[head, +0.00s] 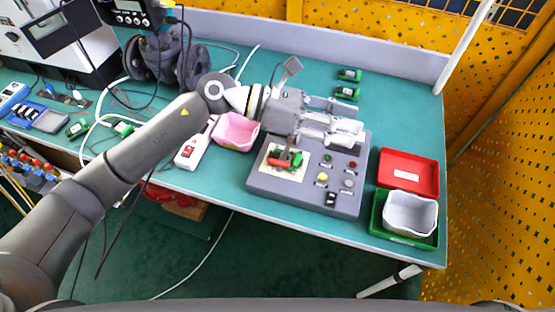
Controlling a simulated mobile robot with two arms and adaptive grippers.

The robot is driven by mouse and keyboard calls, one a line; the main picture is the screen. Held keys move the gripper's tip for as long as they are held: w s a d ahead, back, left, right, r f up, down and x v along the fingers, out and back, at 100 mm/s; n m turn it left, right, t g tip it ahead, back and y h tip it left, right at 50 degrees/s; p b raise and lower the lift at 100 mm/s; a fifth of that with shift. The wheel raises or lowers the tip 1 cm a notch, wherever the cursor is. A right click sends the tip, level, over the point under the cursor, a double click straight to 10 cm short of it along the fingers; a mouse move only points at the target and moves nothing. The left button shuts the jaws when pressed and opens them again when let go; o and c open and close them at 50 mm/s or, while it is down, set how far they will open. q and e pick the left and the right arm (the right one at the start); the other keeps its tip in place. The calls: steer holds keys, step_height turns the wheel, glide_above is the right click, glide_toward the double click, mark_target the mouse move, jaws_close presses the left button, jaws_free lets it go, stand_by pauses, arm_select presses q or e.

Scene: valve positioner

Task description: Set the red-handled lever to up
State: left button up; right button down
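The red-handled lever (279,162) sits on a pale square plate (270,172) at the left of a grey control panel (300,195). Its red part lies toward the left of the plate, with green parts beside it at the right. A dark piece rises behind it, so its exact setting is hard to tell. My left gripper (358,120) is above the panel's back part, behind and to the right of the lever, with its fingers pointing right. The fingers look spread, with nothing between them. They hide part of the panel's back. My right gripper is not in view.
Buttons and a black switch (331,199) fill the panel's right half. A pink bin (236,131) and a white power strip (193,150) are left of the panel. A red tray (408,164) and a grey bin (410,212) in a green tray (384,229) are to its right.

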arm_select(q)
steer(key=w+a+f+m+y, duration=0.2)
steer(key=a+f+m+y, duration=0.2)
steer(key=a+f+y, duration=0.2)
steer(key=m+y, duration=0.1)
steer(key=y, duration=0.4)
glide_toward(277, 161)
steer(key=shift+t, duration=0.4)
steer(key=p+x, duration=0.1)
steer(key=x, duration=0.2)
steer(key=p+x, duration=0.1)
steer(key=x, duration=0.2)
steer(key=p+x, duration=0.1)
steer(key=x, duration=0.2)
steer(key=shift+s, duration=0.35)
steer(key=shift+d+f, duration=0.25)
steer(key=shift+f, duration=0.3)
jaws_close()
